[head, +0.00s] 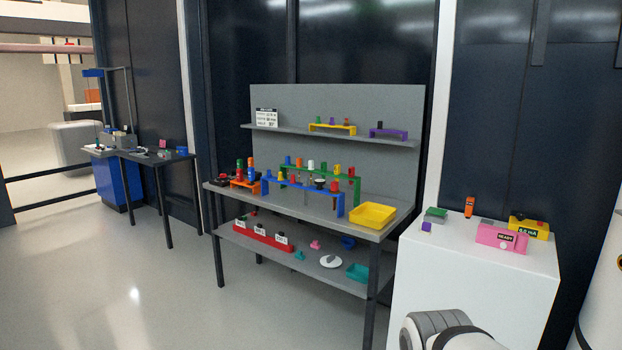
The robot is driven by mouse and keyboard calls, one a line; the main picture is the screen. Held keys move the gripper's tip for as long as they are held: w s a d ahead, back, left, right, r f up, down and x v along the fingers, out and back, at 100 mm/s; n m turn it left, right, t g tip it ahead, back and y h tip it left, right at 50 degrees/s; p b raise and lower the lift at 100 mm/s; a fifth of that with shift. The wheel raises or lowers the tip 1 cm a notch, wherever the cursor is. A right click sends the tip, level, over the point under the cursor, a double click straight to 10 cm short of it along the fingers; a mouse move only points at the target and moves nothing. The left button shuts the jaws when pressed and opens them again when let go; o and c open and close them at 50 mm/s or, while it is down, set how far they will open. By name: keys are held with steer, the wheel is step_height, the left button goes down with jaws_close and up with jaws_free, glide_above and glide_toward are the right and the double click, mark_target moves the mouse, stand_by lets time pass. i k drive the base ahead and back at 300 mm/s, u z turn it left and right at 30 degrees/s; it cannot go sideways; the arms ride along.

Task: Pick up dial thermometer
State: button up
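I cannot surely pick out the dial thermometer at this size. A small dark, round-topped piece with a pale rim (320,183) sits in the blue rack (341,205) on the workbench and may be it. The blue rack also holds several small coloured pieces, and a green rack (356,189) with more pieces stands just behind it. A grey and white link of my arm shows at the bottom right, in front of the white cabinet. My gripper is out of view.
The grey workbench (387,228) also bears a yellow tray (373,216) and a small orange rack (244,184). Its lower shelf holds a red rack (262,237) and a white round piece (331,261). A white cabinet (470,262) bears a pink device (501,237). Floor at left is clear.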

mark_target(319, 181)
steer(key=i, duration=2.05)
steer(key=u, duration=0.3)
steer(key=i, duration=1.1)
steer(key=u, duration=0.2)
